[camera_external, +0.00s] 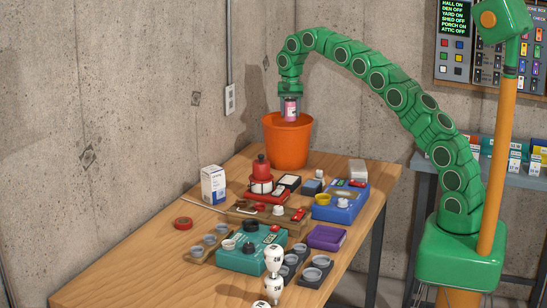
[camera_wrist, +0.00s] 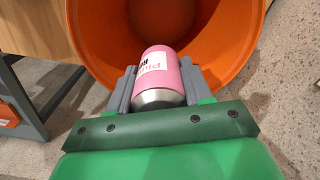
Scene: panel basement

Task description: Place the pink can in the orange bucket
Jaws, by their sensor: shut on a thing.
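The pink can (camera_external: 290,109) is held upright between the fingers of my gripper (camera_external: 290,98), right at the mouth of the orange bucket (camera_external: 286,150). The bucket stands at the far end of the wooden table. In the wrist view the pink can (camera_wrist: 157,75) lies between the two grey fingers of my gripper (camera_wrist: 158,88), which is shut on it. The open inside of the orange bucket (camera_wrist: 222,48) shows beyond the can. The can's lower part is partly hidden by the bucket's rim in the external view.
A concrete wall (camera_external: 150,90) stands behind.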

